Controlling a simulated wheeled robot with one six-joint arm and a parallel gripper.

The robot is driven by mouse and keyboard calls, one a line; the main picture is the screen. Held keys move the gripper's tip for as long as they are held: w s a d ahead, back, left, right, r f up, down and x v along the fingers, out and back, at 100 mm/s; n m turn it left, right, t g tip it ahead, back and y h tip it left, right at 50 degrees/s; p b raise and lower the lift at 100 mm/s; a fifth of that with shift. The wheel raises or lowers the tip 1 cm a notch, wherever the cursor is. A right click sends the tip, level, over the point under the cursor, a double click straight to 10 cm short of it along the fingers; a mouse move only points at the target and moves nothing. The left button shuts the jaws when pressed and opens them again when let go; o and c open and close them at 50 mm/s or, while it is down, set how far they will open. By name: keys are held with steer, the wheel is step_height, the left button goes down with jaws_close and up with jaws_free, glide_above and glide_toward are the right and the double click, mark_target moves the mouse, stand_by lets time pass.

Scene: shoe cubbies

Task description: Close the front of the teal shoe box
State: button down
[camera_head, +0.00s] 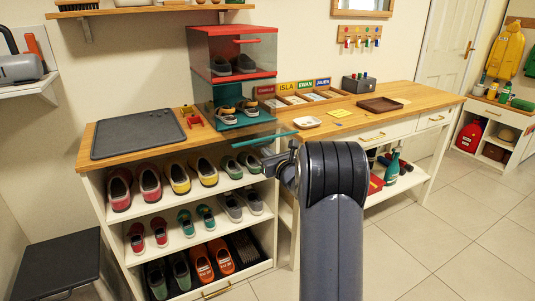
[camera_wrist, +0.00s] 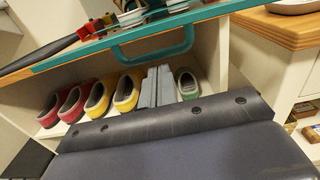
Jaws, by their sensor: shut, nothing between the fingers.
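The teal shoe box (camera_head: 212,121) stands on the wooden counter under a red shoe box, with a pair of shoes (camera_head: 237,107) inside. Its clear front (camera_head: 258,135) is open, lowered to stick out roughly level past the counter edge. In the wrist view the front's teal edge (camera_wrist: 88,54) and teal handle (camera_wrist: 150,49) cross the upper part. In the head view my arm hides most of the gripper.
The red shoe box (camera_head: 233,54) with a clear front is stacked on top. A dark mat (camera_head: 138,133) lies to the left on the counter. Shelves below hold several pairs of shoes (camera_head: 180,178).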

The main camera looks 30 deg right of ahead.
steer(key=shift+r, duration=0.15)
steer(key=shift+s+r+g+p, duration=0.1)
steer(key=shift+r+g+p, duration=0.25)
steer(key=shift+p, duration=0.5)
